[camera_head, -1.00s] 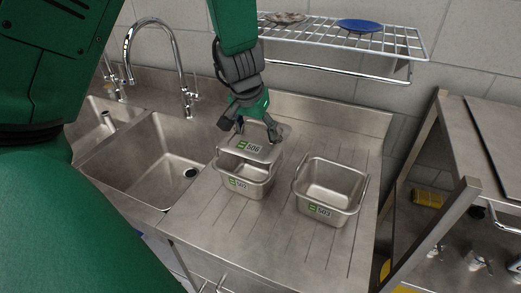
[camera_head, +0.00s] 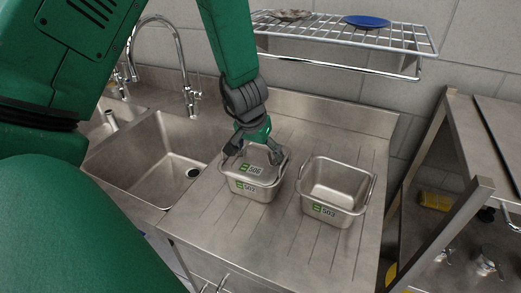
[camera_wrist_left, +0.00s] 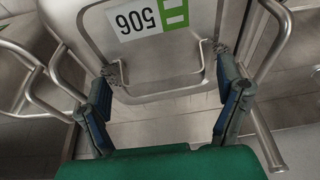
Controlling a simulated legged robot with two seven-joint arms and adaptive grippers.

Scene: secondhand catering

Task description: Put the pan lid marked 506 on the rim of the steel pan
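The steel pan lid marked 506 (camera_head: 262,161) lies over the left steel pan (camera_head: 258,192), at about rim level. I cannot tell whether it rests fully on the rim. In the left wrist view the lid (camera_wrist_left: 185,75) shows its 506 label upside down, and wire handles of the pan show at the sides. My left gripper (camera_head: 253,154) is above the lid, its fingers (camera_wrist_left: 166,63) apart at the two ends of the lid's handle, seemingly holding it. My right gripper is not in view.
A second, open steel pan (camera_head: 334,190), labelled 503, stands to the right on the drainboard (camera_head: 290,245). A sink (camera_head: 165,165) with a tap (camera_head: 188,80) is at left. A wire rack (camera_head: 350,36) with a blue plate (camera_head: 367,21) hangs behind. A metal shelf frame (camera_head: 455,225) stands at right.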

